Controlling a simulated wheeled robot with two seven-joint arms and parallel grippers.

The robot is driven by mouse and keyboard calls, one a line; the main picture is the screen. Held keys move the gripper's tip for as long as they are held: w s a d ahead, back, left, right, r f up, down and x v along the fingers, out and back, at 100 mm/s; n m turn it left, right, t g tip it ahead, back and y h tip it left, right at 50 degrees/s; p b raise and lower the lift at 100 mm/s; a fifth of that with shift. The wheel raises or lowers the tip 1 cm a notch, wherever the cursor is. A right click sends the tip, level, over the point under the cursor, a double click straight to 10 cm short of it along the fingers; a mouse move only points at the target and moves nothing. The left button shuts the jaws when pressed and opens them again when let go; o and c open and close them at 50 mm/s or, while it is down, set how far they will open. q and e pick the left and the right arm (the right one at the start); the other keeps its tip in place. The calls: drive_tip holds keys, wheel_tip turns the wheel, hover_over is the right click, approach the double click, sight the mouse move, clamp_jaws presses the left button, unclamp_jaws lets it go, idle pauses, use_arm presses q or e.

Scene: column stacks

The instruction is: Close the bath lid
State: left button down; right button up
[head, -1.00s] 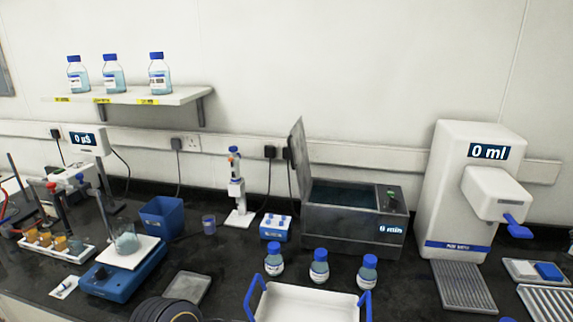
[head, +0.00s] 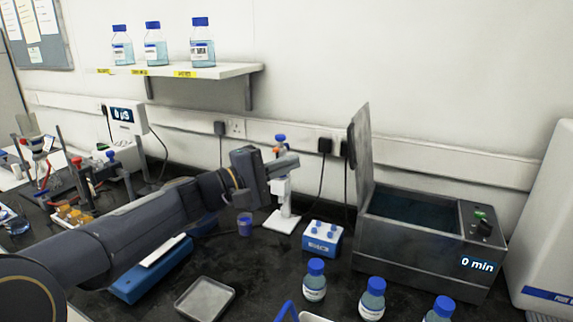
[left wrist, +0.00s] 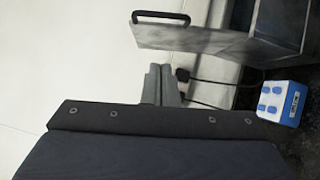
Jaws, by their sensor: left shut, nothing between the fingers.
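The bath (head: 425,252) is a dark grey metal box with water inside and a "0 min" display, on the bench at the right. Its lid (head: 361,150) stands upright, open, on the bath's left side. The lid (left wrist: 200,40) with its black handle (left wrist: 160,17) also shows in the left wrist view. My left gripper (head: 284,165) is in the air left of the lid, apart from it and over the pipette stand. Its fingers (left wrist: 162,84) are shut and empty. My right gripper is not in view.
A pipette stand (head: 283,222) and a blue-and-white block (head: 322,239) stand left of the bath. Blue-capped bottles (head: 315,281) stand in front. A shelf (head: 215,73) with bottles hangs above. A white dispenser (head: 545,230) is at the right.

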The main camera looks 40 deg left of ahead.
use_arm(q)
drive_tip(key=w+d+r+p, duration=0.1)
drive_tip(key=w+d+p, duration=0.1)
drive_tip(key=w+d, duration=0.4)
drive_tip(key=shift+w, duration=0.9)
drive_tip(key=shift+d+r, duration=0.15)
